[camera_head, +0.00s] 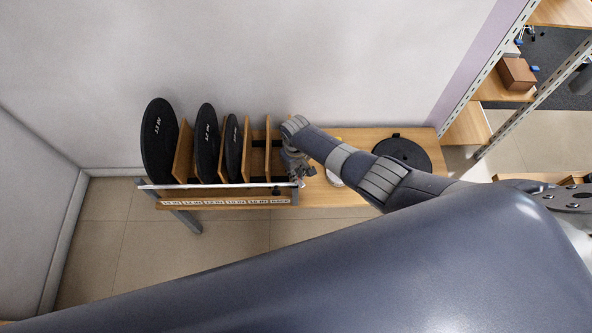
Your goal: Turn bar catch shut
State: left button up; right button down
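A pale bar (215,186) runs level across the front of a wooden rack, above a labelled front strip (225,202). A small dark piece (276,191), possibly the catch, sits at the bar's right part. Round black pads (158,140), (206,143), (233,147) stand upright between the rack's wooden dividers (184,152), behind the bar. My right gripper (302,178) points down at the bar's right end, very close to it. Whether it touches is unclear. Its fingers are small and partly hidden, so their opening cannot be told. My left gripper is out of view.
A round black pad (402,152) lies on the wooden table (345,198) right of the rack, behind my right arm. A pale round item beside the arm is mostly hidden. A wall stands close behind. Metal shelving (505,75) with a brown box (515,73) is at right.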

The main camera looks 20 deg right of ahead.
jog(key=m, duration=0.4)
jog(key=shift+a+r+p, duration=0.1)
jog(key=shift+a+p, duration=0.05)
jog(key=shift+p, duration=0.25)
jog(key=shift+w+m, duration=0.1)
jog(key=shift+m, duration=1.4)
jog(key=c, duration=1.7)
grip_release()
jog(key=shift+r, duration=5.95)
